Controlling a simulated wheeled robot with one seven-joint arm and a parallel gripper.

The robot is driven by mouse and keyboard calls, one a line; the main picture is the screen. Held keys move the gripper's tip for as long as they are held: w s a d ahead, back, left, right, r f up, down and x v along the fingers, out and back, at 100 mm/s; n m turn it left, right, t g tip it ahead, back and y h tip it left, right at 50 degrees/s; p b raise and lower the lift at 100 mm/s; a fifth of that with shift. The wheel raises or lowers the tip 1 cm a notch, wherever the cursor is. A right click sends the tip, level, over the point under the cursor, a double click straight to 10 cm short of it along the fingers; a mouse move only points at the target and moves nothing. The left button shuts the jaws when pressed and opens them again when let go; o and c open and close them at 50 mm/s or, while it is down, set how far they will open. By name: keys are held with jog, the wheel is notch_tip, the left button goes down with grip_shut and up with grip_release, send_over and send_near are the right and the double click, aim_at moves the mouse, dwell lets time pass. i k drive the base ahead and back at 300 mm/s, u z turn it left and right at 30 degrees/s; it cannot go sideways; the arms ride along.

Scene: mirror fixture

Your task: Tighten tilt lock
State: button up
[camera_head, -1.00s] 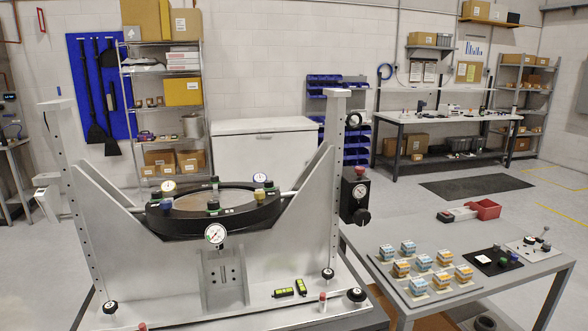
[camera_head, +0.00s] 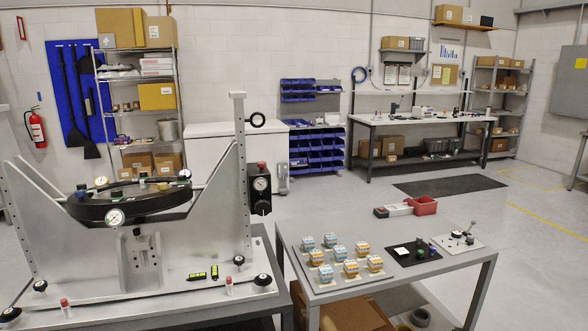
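The mirror fixture (camera_head: 210,229) stands at the left on a dark-framed table, with two grey uprights and slanted side plates. A round mirror cell (camera_head: 130,202) with a dark rim hangs between the plates, with small gauges and coloured knobs around it. A white dial gauge (camera_head: 115,217) sits at its front. A black box (camera_head: 261,189) with a dial and a red knob on top is fixed to the right upright. Black knobs sit on the base, one at the front right (camera_head: 263,280). I cannot tell which part is the tilt lock. My gripper is not in view.
A grey side table (camera_head: 440,267) at the right holds several blue and orange blocks, a black mat (camera_head: 414,253) and a small lever plate (camera_head: 459,240). Open floor lies beyond, before the workbench (camera_head: 425,122).

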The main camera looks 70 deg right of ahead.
aim_at(261, 164)
jog(key=z, duration=1.25)
